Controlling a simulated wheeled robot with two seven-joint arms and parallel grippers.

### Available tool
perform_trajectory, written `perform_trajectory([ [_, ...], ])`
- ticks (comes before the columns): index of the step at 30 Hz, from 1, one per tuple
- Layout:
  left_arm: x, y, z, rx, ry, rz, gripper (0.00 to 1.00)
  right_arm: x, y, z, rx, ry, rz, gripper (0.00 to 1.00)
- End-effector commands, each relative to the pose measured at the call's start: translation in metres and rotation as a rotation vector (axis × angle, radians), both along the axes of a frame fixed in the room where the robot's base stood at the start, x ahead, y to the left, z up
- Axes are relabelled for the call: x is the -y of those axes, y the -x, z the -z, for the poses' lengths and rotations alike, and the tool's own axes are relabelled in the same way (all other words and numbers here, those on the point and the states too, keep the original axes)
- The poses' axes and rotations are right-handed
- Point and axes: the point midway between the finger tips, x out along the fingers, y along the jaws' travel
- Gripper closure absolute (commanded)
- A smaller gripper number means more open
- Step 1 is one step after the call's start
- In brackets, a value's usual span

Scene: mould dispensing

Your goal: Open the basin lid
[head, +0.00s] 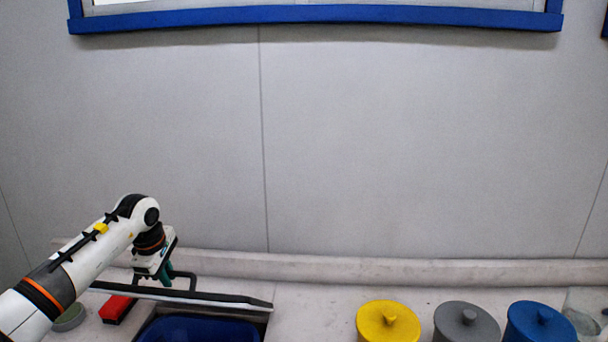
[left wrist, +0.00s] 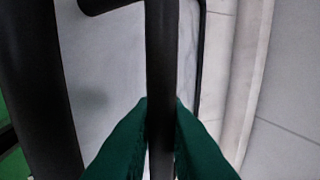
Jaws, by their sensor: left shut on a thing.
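The basin (head: 200,330) is at the bottom left of the head view, with its blue inside showing. Its lid (head: 225,299) is raised and seen nearly edge-on along the basin's back side, as a long pale and black strip. A black bar handle (head: 192,279) sticks out behind the lid. My left gripper (head: 166,273) is at this handle, its green fingers pointing down. In the left wrist view the green fingers (left wrist: 160,135) are shut around the dark handle bar (left wrist: 161,50). My right gripper is not in view.
A red block (head: 116,309) and a round green-topped dish (head: 69,318) lie left of the basin. Yellow (head: 388,322), grey (head: 461,322) and blue (head: 540,323) lidded pots stand to the right. A glass item (head: 583,322) is at the right edge. A wall rises behind the counter.

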Motion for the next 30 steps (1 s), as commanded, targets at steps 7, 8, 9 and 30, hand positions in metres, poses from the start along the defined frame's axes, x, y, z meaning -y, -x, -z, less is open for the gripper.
perform_trajectory([
  [7, 0.001, -0.014, -0.01, 0.0, -0.001, -0.001, 1.0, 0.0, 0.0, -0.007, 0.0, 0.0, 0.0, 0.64],
  [8, 0.001, -0.014, -0.01, 0.0, -0.001, -0.001, 1.0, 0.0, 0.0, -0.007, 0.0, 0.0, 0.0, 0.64],
  [9, 0.001, -0.014, -0.009, 0.0, -0.001, -0.001, 1.0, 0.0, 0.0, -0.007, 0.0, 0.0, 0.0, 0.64],
  [30, 0.004, -0.051, -0.03, 0.0, -0.002, -0.001, 1.0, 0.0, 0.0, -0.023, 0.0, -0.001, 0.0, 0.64],
])
